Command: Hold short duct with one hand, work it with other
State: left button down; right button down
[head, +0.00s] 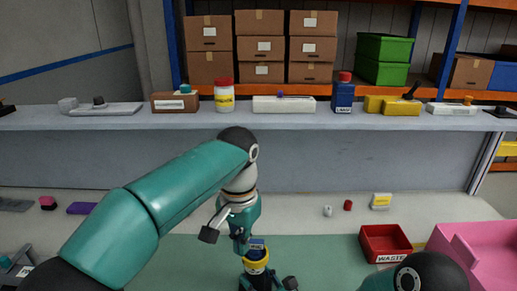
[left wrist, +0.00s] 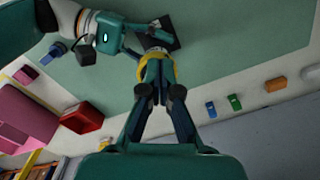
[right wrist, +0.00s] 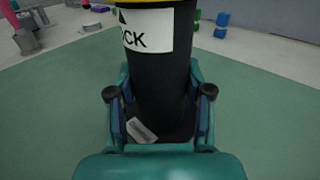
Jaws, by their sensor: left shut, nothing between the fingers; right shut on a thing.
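The short duct (right wrist: 160,75) is a black cylinder with a white label ending in "CK" and a yellow band at its upper end. My right gripper (right wrist: 160,112) is shut on it and holds it upright over the green mat. In the head view the yellow band (head: 256,262) shows just below my left gripper (head: 243,246), with a small blue labelled part (head: 257,244) there. In the left wrist view my left gripper (left wrist: 157,82) is shut and empty, its tips at the yellow band (left wrist: 157,56). Whether they touch it I cannot tell.
A red waste bin (head: 385,243) and a pink bin (head: 480,255) stand at the right. Small red (head: 348,205) and yellow-white (head: 381,201) items lie behind the green mat (head: 320,255). A grey shelf (head: 300,120) with boxes and bottles runs across the back.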

jog(key=shift+c, duration=1.9)
grip_release()
